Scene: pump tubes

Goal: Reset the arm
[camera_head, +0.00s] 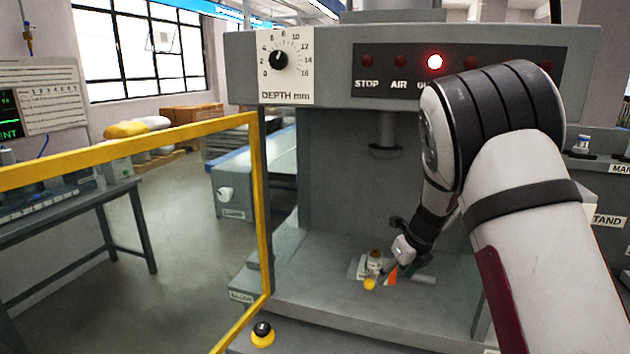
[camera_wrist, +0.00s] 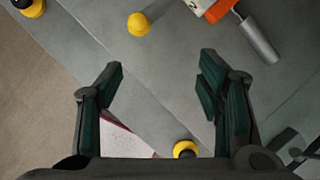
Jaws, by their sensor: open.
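My arm reaches from the right into the grey machine's bay in the head view. My gripper (camera_wrist: 162,82) is open in the wrist view, with nothing between its dark green-padded fingers. In the head view my gripper (camera_head: 398,268) is low over the machine's base plate (camera_head: 340,309), partly hidden by the wrist. The yellow knob (camera_wrist: 138,23) and the cylinder (camera_wrist: 259,40) lie beyond the fingertips in the wrist view.
The machine's front panel (camera_head: 450,75) has a depth dial (camera_head: 280,58) and one lit red lamp (camera_head: 435,62). A ram (camera_head: 384,149) hangs above the plate. A yellow-framed guard (camera_head: 257,200) stands open at left. A yellow-and-black button (camera_head: 263,334) is at the front.

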